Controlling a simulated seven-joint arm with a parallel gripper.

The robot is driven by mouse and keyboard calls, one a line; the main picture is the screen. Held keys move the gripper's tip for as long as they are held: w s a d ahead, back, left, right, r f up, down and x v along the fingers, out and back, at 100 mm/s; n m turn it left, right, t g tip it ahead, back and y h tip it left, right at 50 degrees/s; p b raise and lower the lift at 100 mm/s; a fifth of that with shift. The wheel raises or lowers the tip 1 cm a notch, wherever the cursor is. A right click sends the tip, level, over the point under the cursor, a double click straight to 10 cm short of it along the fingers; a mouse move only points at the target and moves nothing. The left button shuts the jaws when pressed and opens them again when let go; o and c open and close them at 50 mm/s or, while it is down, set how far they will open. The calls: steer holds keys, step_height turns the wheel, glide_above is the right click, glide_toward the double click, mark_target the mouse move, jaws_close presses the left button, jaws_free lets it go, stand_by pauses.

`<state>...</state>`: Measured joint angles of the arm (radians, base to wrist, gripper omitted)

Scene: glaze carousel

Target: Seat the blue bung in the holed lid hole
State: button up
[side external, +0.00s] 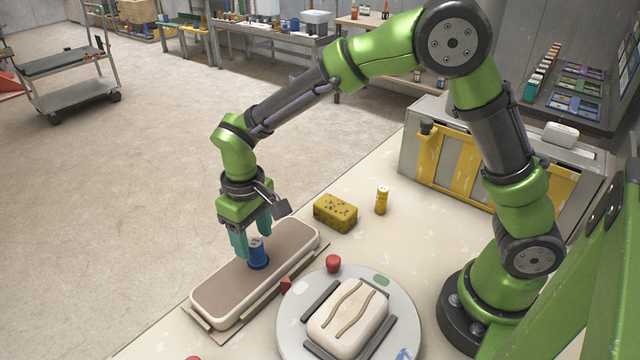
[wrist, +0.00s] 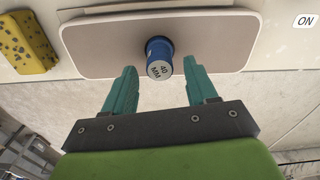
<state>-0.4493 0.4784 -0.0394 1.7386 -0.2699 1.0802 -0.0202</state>
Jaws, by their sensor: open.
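The blue bung (side external: 258,255) stands on the brown top of a long pale tray (side external: 212,317). In the wrist view the bung (wrist: 159,50) shows a pale end face marked "40 MM". My gripper (side external: 252,244) is open over the tray, close to the bung. In the wrist view the fingertips (wrist: 160,76) are spread to either side of the bung's line, with the bung just beyond them; no contact shows. A pale rounded block with two curved strips (side external: 348,318) sits on the round turntable (side external: 408,318). I cannot make out a hole in it, and no other holed lid is identifiable.
A yellow sponge (side external: 335,212) and a yellow bottle (side external: 381,200) stand behind the tray. Bare table lies right of the bottle.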

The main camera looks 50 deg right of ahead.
mark_target(254, 241)
step_height(254, 241, up, 9)
steer(key=s+d+r+m+t+y, duration=0.1)
steer(key=s+d+r+m+t, duration=0.1)
steer(key=s+d, duration=0.5)
steer(key=s+d+r+m+t+y, duration=0.1)
steer(key=s+d+r+m+t, duration=0.2)
steer(key=s+d+r+t, duration=0.2)
steer(key=s+d, duration=0.2)
steer(key=s, duration=0.2)
